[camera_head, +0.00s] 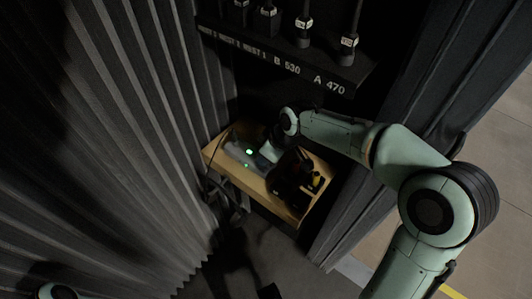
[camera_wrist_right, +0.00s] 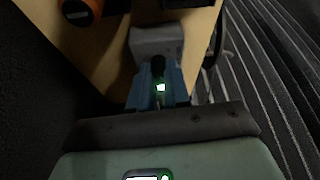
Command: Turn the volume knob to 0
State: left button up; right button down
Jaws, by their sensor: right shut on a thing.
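My right gripper (camera_wrist_right: 158,82) reaches down over the wooden shelf, its blue fingers closed around a small dark knob (camera_wrist_right: 158,65). A green-lit spot (camera_wrist_right: 161,87) shows between the fingers. The knob's markings and its exact angle are hidden or too dark to read. In the head view the right wrist hides part of the box and the knob cannot be made out. My left gripper is not in view.
The wooden shelf (camera_head: 226,170) also carries dark items (camera_head: 293,178) right of the box. A dark ledge with labelled microphones (camera_head: 303,30) hangs above. A ribbed grey curtain (camera_head: 110,130) stands close on the left. A dark upright panel (camera_head: 385,150) is on the right.

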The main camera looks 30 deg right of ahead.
jog(key=shift+d+n+g+y, duration=0.1)
jog(key=shift+n+g+y, duration=0.4)
jog(key=shift+n, duration=1.4)
jog(key=c, duration=1.1)
grip_release()
